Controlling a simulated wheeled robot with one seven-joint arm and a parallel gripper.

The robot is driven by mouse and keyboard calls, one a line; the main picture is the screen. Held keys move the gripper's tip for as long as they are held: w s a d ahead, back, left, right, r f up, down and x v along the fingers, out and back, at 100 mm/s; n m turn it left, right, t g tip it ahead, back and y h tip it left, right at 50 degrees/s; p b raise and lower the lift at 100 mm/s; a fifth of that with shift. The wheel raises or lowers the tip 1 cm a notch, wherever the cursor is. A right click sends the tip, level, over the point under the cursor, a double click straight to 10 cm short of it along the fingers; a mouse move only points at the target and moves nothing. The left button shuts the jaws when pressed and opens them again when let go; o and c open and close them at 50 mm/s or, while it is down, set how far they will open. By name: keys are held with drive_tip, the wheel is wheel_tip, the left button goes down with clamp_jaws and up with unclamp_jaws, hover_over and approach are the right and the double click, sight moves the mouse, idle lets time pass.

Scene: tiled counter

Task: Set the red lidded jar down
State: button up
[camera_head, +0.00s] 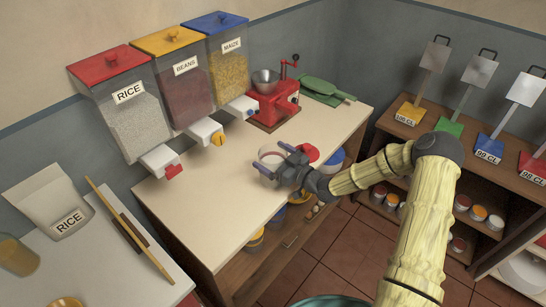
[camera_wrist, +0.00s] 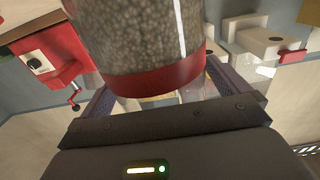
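The red lidded jar (camera_wrist: 150,45) fills the upper middle of the wrist view, close up. It is clear, holds grey-brown grains, and has a red band (camera_wrist: 158,80) at the end nearest my gripper. My gripper (camera_wrist: 160,92) has one finger on each side of it, and both seem to touch it. In the head view my gripper (camera_head: 280,163) is over the front right of the pale counter (camera_head: 210,205). A round, pale-rimmed shape shows between its fingers there. Any gap between jar and counter is hidden.
Rice, beans and maize dispensers (camera_head: 185,85) hang behind the counter. A red mill (camera_head: 275,103) stands at the back right and also shows in the wrist view (camera_wrist: 50,58). A red round thing (camera_head: 308,152) and a blue container (camera_head: 331,160) are right beside my gripper. The counter's left is clear.

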drive_tip(key=shift+r, duration=0.1)
drive_tip(key=shift+s+d, duration=0.1)
drive_tip(key=shift+d, duration=0.05)
drive_tip(key=b+v, duration=0.1)
drive_tip(key=v, duration=1)
drive_tip(key=shift+s+d, duration=0.25)
